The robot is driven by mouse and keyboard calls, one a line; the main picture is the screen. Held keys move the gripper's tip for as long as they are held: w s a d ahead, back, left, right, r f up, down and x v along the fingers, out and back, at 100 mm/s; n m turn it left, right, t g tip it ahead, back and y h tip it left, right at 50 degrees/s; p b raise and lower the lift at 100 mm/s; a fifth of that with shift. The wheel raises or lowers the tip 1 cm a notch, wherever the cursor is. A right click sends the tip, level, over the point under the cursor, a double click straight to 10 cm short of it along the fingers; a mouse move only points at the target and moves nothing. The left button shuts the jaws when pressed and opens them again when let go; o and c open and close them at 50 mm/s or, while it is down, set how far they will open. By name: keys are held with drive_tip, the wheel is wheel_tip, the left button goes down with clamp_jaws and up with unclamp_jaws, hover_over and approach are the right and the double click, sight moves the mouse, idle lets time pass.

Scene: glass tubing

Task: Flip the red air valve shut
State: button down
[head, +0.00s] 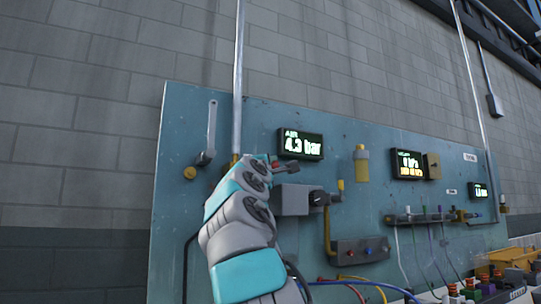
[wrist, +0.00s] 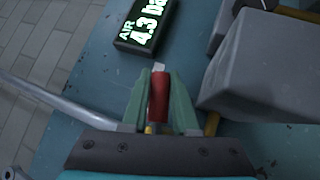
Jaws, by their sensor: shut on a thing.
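The red air valve handle (wrist: 158,98) shows in the wrist view between the two green fingers of my gripper (wrist: 159,80). The fingers are closed on its sides, and its pale tip sticks out beyond them. A bit of brass shows at its base. In the head view, my gripper (head: 286,168) is at the teal panel, just below the air display. My arm hides most of the valve there. The air display (head: 301,145) reads 4.3 bar; it also shows at the top of the wrist view (wrist: 147,24).
A grey box (head: 292,200) sits just right of my gripper on the teal panel (head: 230,125). A metal pipe (head: 238,80) runs down behind my gripper. A grey-handled lever (head: 211,128) is to the left. Hoses and more displays are at right.

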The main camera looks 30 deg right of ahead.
drive_tip(key=shift+d+f+m+g, duration=0.1)
drive_tip(key=shift+f+m+g, duration=0.6)
drive_tip(key=shift+m, duration=0.2)
drive_tip(key=c, duration=0.7)
unclamp_jaws()
drive_tip(key=shift+d, duration=0.1)
